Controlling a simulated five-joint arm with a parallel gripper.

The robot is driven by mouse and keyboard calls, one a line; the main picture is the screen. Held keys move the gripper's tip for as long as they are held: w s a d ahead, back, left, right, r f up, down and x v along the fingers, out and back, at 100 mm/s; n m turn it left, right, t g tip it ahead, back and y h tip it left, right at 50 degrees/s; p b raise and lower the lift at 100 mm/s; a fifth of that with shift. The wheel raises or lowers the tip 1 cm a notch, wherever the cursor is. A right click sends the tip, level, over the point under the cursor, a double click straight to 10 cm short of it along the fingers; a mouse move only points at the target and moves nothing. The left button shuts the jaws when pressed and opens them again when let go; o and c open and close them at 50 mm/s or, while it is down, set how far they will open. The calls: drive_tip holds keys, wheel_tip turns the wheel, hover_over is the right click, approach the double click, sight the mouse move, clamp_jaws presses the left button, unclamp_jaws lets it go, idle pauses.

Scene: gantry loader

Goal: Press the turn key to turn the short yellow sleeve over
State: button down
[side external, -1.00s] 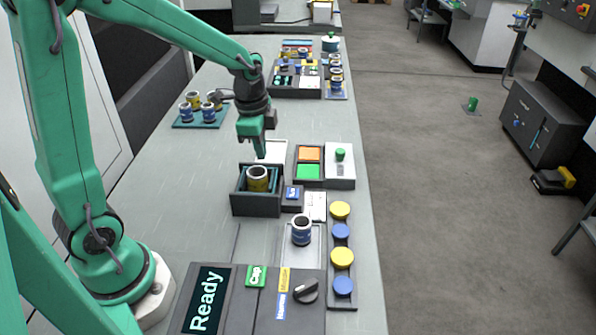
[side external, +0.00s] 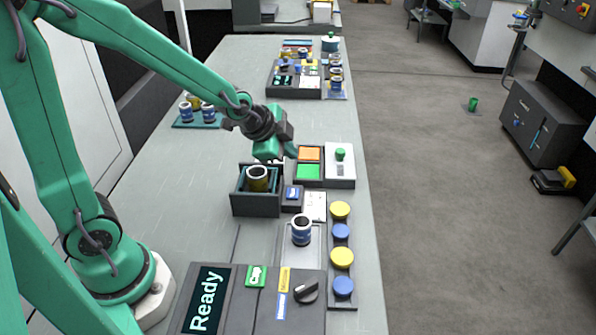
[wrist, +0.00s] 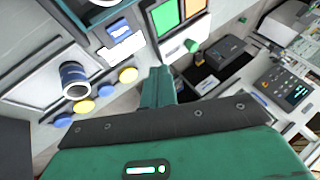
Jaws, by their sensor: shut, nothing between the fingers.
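The short yellow sleeve (side external: 257,178) stands upright in a dark open-topped box (side external: 255,205) at the middle of the bench; the box's edge shows at the top of the wrist view (wrist: 97,18). A small dark block with a blue-and-white face (side external: 292,194), possibly the turn key, sits against the box's right side. My gripper (side external: 291,151) is shut and empty, tilted right, behind and right of the box, near the left edge of the orange-and-green panel. Its shut fingers show in the wrist view (wrist: 158,86). It appears clear of the block and sleeve.
A white unit with a green knob (side external: 340,155) stands right of the orange-and-green panel (side external: 308,163). Nearer are a blue-and-white sleeve (side external: 301,230), a row of yellow and blue discs (side external: 341,257), and a console reading Ready (side external: 206,300). Sleeves stand on a tray (side external: 197,122) at back left.

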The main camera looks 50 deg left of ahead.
sight(290, 194)
drive_tip(key=shift+f, duration=0.15)
idle(0.3)
drive_tip(key=shift+f, duration=4.25)
